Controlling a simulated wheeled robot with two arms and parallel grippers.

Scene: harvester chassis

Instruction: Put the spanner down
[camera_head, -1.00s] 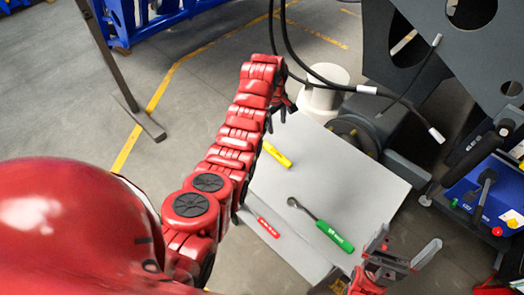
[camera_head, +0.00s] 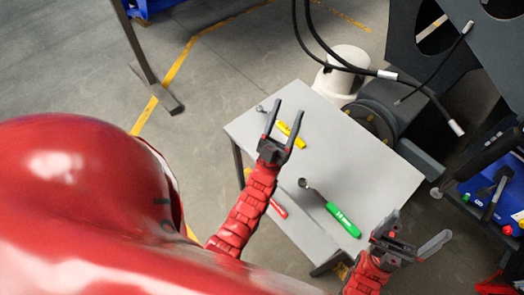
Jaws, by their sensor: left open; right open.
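A green-handled spanner (camera_head: 343,219) lies on the grey table (camera_head: 375,173), its dark ring head pointing to the upper left. A yellow-handled spanner (camera_head: 296,138) lies at the far left part of the table, partly hidden behind my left gripper. A red-handled spanner (camera_head: 278,207) lies near the table's left edge, mostly hidden by my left arm. My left gripper (camera_head: 286,112) is open and empty, its fingers in front of the yellow spanner in the picture; I cannot tell the height. My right gripper (camera_head: 420,225) is open and empty near the table's right front corner.
Black hoses (camera_head: 375,72) with metal ends hang beyond the table. The dark chassis (camera_head: 452,55) stands at the upper right, with a blue box (camera_head: 492,200) below it. A white cylinder (camera_head: 345,68) stands behind the table. The table's middle is clear.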

